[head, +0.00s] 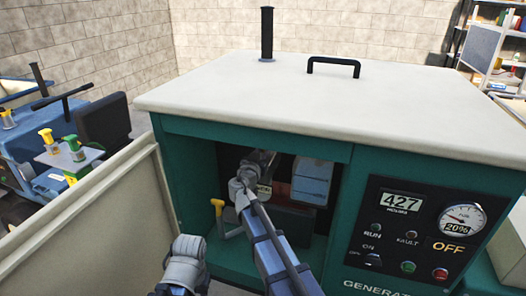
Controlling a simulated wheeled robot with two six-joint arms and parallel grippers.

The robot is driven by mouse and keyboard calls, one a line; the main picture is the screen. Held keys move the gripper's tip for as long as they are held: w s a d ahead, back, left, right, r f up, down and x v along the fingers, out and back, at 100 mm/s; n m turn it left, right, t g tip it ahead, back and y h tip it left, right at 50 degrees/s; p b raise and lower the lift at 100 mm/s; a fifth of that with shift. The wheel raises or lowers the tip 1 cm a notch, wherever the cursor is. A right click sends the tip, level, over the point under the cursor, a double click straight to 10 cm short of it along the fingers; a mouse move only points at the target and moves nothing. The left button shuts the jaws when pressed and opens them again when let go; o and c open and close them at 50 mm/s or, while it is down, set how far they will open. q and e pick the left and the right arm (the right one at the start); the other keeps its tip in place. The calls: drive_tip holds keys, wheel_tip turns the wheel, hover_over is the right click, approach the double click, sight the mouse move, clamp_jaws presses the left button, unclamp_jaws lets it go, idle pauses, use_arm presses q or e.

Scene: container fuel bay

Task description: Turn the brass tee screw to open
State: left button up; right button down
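A green generator cabinet (190,185) with a pale top stands in front of me, its door (95,225) swung open to the left. My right arm reaches into the open compartment, and its gripper (258,163) is at the back, beside a blue-grey block (312,180). Its fingers are too small and dark to read. I cannot make out a brass tee screw for certain; it may be hidden by that gripper. A yellow T-shaped handle (217,205) stands at the compartment's left, apart from the gripper. My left gripper (188,246) is low outside the opening, fingers unclear.
The control panel (422,235) at right reads OFF, with a gauge at 20%. A black handle (333,66) and dark pipe (267,34) rise from the top. A blue machine (50,145) stands left. Shelving (497,45) is at the far right.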

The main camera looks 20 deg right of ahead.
drive_tip(key=c, duration=0.9)
unclamp_jaws()
drive_tip(key=v, duration=0.8)
drive_tip(key=shift+f, duration=0.1)
